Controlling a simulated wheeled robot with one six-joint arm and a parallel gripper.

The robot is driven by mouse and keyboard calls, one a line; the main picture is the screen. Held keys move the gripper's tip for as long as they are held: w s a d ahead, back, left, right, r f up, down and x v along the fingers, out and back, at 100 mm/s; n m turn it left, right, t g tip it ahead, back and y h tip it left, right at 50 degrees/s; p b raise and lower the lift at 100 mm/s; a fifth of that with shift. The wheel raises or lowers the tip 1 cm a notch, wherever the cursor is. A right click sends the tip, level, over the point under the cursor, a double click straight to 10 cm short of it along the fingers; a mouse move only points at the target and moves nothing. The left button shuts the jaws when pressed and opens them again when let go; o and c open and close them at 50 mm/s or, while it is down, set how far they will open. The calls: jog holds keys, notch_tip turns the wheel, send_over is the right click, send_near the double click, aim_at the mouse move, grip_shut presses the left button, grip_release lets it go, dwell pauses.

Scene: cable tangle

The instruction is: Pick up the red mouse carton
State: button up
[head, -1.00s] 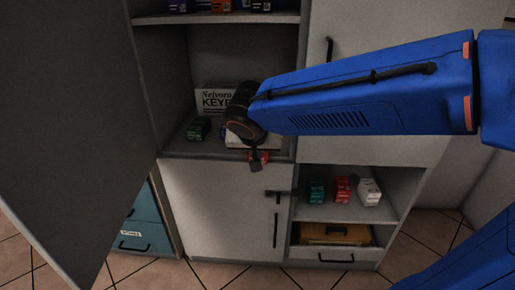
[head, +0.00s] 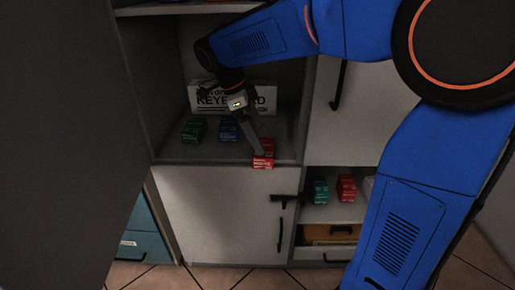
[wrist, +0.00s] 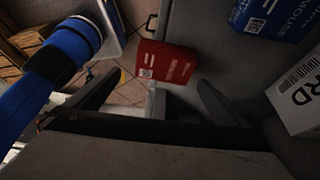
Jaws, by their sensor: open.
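The red mouse carton (head: 263,161) lies at the front edge of the open shelf, partly hidden by my gripper in the head view. In the wrist view the red carton (wrist: 166,64) lies just beyond the fingertips, roughly centred between them, with white print and a code label showing. My gripper (head: 256,146) points down at it from above and behind. In the wrist view my gripper (wrist: 158,82) has its two dark fingers spread apart with nothing between them. Whether a finger touches the carton cannot be told.
A green carton (head: 194,130) and a blue carton (head: 228,130) stand left of the red one. A white keyboard box (head: 262,98) stands behind. A large open door (head: 60,150) is at left. Teal (head: 318,190) and red (head: 346,187) cartons sit on the lower right shelf.

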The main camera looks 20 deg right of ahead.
jog(key=shift+w+m, duration=0.25)
jog(key=shift+m, duration=0.05)
jog(key=shift+g, duration=0.3)
jog(key=shift+w+x, duration=0.2)
jog(key=shift+x, duration=1.6)
jog(key=shift+w+x, duration=0.2)
jog(key=shift+x, duration=1.6)
jog(key=shift+a+f, duration=0.15)
jog(key=c, duration=1)
